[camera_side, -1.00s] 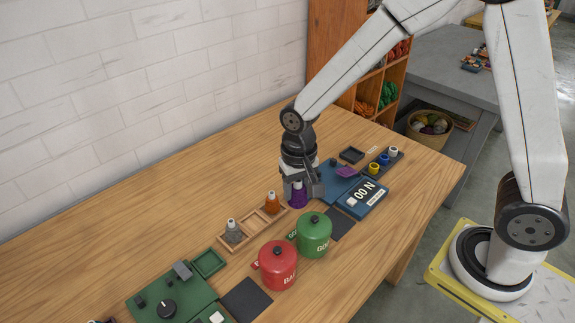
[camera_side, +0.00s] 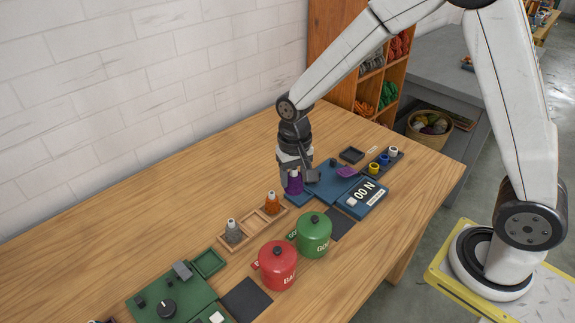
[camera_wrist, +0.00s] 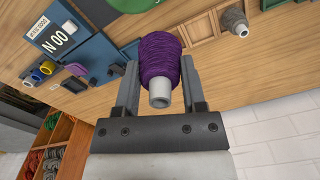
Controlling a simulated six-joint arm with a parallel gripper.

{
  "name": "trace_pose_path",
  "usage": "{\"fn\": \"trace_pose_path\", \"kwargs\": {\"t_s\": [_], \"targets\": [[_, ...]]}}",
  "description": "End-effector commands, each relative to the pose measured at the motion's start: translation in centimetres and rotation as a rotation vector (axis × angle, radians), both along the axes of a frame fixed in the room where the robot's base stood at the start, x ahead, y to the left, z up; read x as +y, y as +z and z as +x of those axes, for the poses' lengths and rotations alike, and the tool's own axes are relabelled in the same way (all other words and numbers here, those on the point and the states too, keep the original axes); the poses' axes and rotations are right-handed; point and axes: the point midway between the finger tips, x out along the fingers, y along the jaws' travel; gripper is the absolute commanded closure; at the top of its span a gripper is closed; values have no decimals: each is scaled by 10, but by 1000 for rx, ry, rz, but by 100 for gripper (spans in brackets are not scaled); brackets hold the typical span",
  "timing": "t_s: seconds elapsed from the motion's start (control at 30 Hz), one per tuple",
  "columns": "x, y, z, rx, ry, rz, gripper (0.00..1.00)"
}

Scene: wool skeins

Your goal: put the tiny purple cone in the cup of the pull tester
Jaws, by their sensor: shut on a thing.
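My gripper (camera_side: 296,182) is shut on the purple cone (camera_side: 293,186). In the wrist view the cone (camera_wrist: 158,62) sits between the two fingers, its pale tube end toward the camera. The blue pull tester (camera_side: 325,181), with a display reading 00 N, lies just right of my gripper. It also shows at upper left in the wrist view (camera_wrist: 97,57). A purple piece (camera_side: 346,172) lies on the tester, and a dark square open tray (camera_side: 351,155) is at its far side. I cannot tell which part is the cup.
A wooden rack (camera_side: 250,226) holds a grey cone (camera_side: 233,232) and an orange cone (camera_side: 272,204). Red (camera_side: 278,266) and green (camera_side: 313,236) canisters stand in front. Small spools (camera_side: 384,160) sit at the right. A green device (camera_side: 172,298) is at near left. The table toward the wall is clear.

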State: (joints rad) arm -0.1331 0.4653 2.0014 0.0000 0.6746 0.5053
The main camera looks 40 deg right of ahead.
Motion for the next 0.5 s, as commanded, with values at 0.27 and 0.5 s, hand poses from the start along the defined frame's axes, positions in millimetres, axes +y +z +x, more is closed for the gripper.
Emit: {"fn": "trace_pose_path", "kwargs": {"t_s": [0.27,0.5], "targets": [[-50,-27,48,1,-14,-1,100],[-94,-50,77,1,-20,-1,100]]}}
